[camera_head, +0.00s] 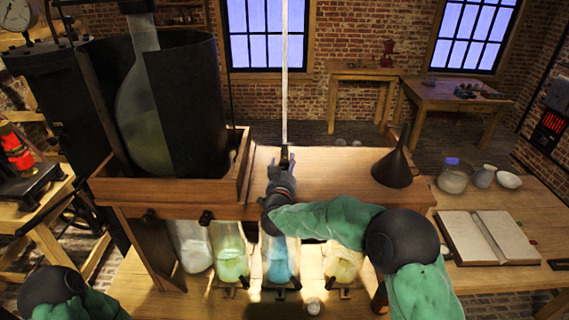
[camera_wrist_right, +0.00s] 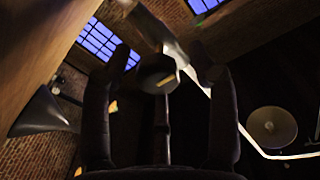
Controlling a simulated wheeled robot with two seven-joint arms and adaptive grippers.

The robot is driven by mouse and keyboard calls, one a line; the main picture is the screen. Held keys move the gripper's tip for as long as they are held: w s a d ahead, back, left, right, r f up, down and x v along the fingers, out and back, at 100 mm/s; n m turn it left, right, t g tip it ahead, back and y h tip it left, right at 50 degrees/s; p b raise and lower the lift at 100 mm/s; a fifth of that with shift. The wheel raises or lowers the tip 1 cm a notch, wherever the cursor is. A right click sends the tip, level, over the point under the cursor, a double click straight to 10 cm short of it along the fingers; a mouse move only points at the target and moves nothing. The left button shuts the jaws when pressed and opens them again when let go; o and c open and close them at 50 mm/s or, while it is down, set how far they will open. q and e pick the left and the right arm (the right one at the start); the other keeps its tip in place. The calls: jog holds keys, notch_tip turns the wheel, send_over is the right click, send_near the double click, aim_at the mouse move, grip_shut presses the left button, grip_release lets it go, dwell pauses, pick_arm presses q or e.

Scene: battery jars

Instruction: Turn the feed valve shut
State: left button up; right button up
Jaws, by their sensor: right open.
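A pale vertical tube (camera_head: 285,85) comes down to a small dark fitting (camera_head: 285,155) above the wooden shelf. My right gripper (camera_head: 281,178) is at the foot of this tube and covers much of what lies there. In the right wrist view, a dark round knob with a pale mark (camera_wrist_right: 158,76), which looks like the feed valve, sits between the open fingers. I cannot tell whether any finger touches it. My left arm shows only at the lower left corner, and its gripper is out of view.
A dark funnel (camera_head: 396,168) stands on the shelf to the right. Glass jars with blue (camera_head: 279,265), green (camera_head: 231,262) and yellowish (camera_head: 343,263) contents stand below the shelf. A large flask (camera_head: 146,115) stands at the left. An open book (camera_head: 487,238) lies on the right table.

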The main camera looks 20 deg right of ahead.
jog(key=shift+w+d+f, duration=0.15)
jog(key=shift+w+d, duration=0.05)
jog(key=shift+w, duration=0.2)
jog(key=shift+s, duration=0.1)
jog(key=c, duration=1.2)
jog(key=shift+o, duration=0.2)
jog(key=shift+m+b, duration=0.6)
jog(key=shift+b, duration=0.25)
jog(key=m+b, duration=0.4)
jog(key=b, duration=0.1)
jog(key=m+b, duration=0.5)
jog(key=shift+d+g+y, duration=0.1)
jog(key=shift+g+y, duration=0.2)
jog(key=m+b, duration=0.3)
jog(key=shift+r+m+y+b, duration=0.15)
jog(key=shift+m+y+b, duration=0.05)
jog(key=shift+m+b, duration=0.7)
jog(key=shift+r+m+y+b, duration=0.1)
jog(key=shift+m+y+b, duration=0.1)
jog(key=shift+m+b, duration=0.7)
jog(key=shift+m, duration=0.3)
